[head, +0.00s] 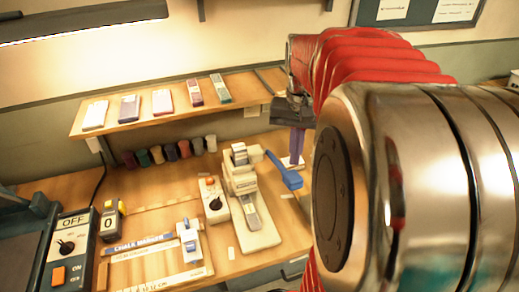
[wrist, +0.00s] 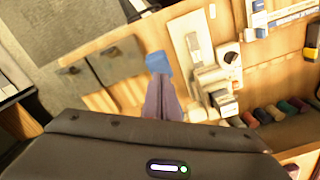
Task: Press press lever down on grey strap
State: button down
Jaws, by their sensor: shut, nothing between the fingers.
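The press (head: 239,172) is cream-white with a long base and stands in the middle of the bench. Its blue lever (head: 285,170) sticks out to the right and slopes down to a wide grip. The grey strap (head: 250,212) lies on the press base, its far end under the press head. My gripper (head: 296,158) is shut and empty, its purple fingers pointing down just beyond the lever grip. In the wrist view, the blue grip (wrist: 158,62) appears right at the tips of my gripper (wrist: 160,80); I cannot tell whether they touch.
A white box with a knob and orange button (head: 212,200) stands close left of the press. A blue-and-white tool (head: 189,240) and rulers lie front left. Several colored spools (head: 170,151) line the back under a wooden shelf (head: 140,122). A dark OFF panel (head: 68,250) stands far left.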

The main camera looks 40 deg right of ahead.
notch_tip(320, 180, up, 3)
jog(key=shift+f, duration=0.15)
dwell(0.7)
notch_tip(320, 180, down, 2)
jog(key=shift+w+f+n, duration=0.1)
jog(key=shift+w+n, duration=0.05)
jog(key=shift+n, duration=0.15)
jog(key=s+a+n+t, duration=0.2)
jog(key=a+n, duration=0.2)
jog(key=a, duration=0.7)
jog(key=s+a+n+t, duration=0.2)
jog(key=a+n+t, duration=0.1)
jog(key=a, duration=0.9)
jog(key=shift+s+a+f+n+t, duration=0.2)
jog(key=shift+a+f+n+t, duration=0.1)
jog(key=shift+n, duration=0.5)
